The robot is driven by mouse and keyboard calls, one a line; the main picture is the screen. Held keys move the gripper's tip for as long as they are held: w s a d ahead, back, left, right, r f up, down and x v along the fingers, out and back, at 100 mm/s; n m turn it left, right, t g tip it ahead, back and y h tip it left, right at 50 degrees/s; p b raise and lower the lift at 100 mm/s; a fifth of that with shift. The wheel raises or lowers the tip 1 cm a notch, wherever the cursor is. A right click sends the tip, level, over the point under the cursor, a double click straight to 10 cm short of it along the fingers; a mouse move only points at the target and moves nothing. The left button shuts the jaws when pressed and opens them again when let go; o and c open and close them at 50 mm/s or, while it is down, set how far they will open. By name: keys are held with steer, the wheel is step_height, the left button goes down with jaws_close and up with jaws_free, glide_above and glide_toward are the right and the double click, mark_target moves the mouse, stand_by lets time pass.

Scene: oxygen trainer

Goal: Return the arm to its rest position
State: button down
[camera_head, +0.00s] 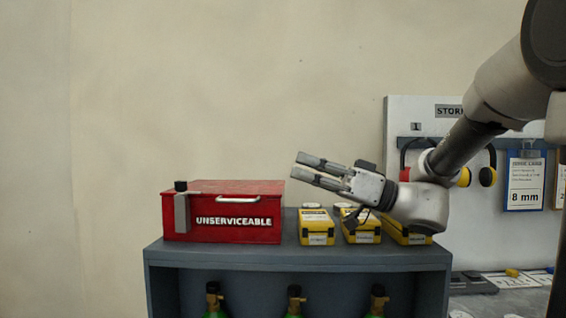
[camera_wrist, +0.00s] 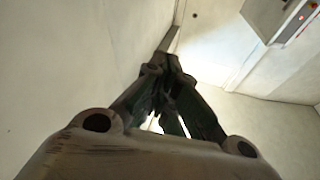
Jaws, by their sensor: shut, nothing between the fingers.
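My gripper (camera_head: 298,168) is in the head view, above the blue-grey cabinet and pointing left. Its fingers are shut with nothing between them. It is above the yellow cases and to the right of the red box, apart from both. My arm comes in from the upper right. In the wrist view, the fingers of my gripper (camera_wrist: 163,85) come together ahead, with a bare wall around them.
A red box marked UNSERVICEABLE (camera_head: 232,208) and several yellow cases (camera_head: 316,228) stand on the cabinet (camera_head: 300,258). Green cylinders (camera_head: 294,302) stand below. A board with ear defenders (camera_head: 488,176) is at right. A wall-mounted box (camera_wrist: 276,16) shows at upper right.

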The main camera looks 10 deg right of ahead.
steer(key=s+d+f+m+g+h, duration=0.1)
steer(key=s+f+m+g+h, duration=0.2)
steer(key=s+f, duration=0.4)
steer(key=s+d+f+m+g+h, duration=0.25)
steer(key=s+f+h, duration=0.3)
steer(key=f, duration=0.45)
steer(key=s+d+f+m+t+h, duration=0.2)
steer(key=d+f+m+h, duration=0.35)
steer(key=d+h, duration=0.55)
steer(key=w+d+r+m+t+h, duration=0.1)
steer(key=d+t, duration=0.1)
steer(key=d, duration=0.7)
steer(key=shift+w+m, duration=0.25)
steer(key=shift+m, duration=0.05)
steer(key=c, duration=2.2)
jaws_free()
steer(key=shift+h, duration=0.25)
